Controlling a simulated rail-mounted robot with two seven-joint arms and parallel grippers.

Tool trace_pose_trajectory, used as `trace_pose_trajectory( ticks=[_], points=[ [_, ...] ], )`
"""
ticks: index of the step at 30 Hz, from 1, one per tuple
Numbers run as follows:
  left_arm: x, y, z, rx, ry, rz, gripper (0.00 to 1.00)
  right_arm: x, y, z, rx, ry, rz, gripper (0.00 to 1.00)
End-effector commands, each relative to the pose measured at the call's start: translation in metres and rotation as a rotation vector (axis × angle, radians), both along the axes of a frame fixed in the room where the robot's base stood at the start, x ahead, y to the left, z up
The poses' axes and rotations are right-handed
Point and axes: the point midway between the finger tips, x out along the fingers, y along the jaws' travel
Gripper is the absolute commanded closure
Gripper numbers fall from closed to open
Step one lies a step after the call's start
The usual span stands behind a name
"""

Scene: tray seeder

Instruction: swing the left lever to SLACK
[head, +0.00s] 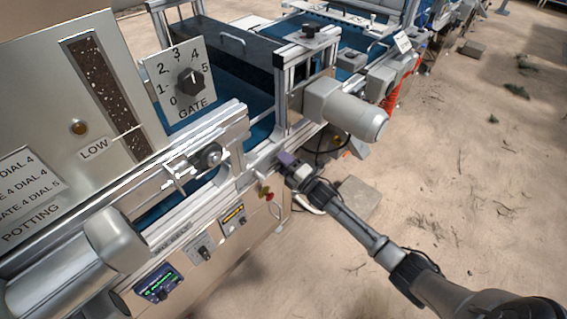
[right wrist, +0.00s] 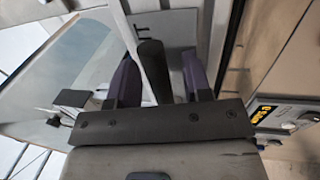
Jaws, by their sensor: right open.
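My right gripper (head: 287,161) is at the side rail of the machine, near the middle of the head view. In the right wrist view its two purple fingers (right wrist: 160,80) stand apart. A dark, rounded bar (right wrist: 153,66) shows between them, with gaps on both sides; it looks like a lever handle, but I cannot tell whether it is the left lever. In the head view the gripper hides this spot. No SLACK marking is readable. My left gripper is not in view.
A grey motor (head: 345,108) juts out just above and right of my right gripper. A GATE dial (head: 190,82) and a control box with a lit display (head: 158,282) are further left. Sandy floor is open on the right.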

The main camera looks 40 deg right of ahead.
Motion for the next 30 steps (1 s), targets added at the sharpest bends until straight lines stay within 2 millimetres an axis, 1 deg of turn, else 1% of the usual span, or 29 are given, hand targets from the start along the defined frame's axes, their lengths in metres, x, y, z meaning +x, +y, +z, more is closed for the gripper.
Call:
trace_pose_trajectory(
  ticks=[4, 18, 30],
  points=[
    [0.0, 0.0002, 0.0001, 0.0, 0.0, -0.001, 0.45, -0.0001, -0.0001, 0.0, 0.0, 0.0, 0.0, 0.55],
    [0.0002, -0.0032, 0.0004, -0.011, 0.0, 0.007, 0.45, -0.0004, -0.0002, -0.0001, 0.0, 0.0, 0.0, 1.0],
    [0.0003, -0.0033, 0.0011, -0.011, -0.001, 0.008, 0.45, -0.0004, -0.0002, -0.001, 0.011, 0.001, 0.0, 1.0]
  ],
)
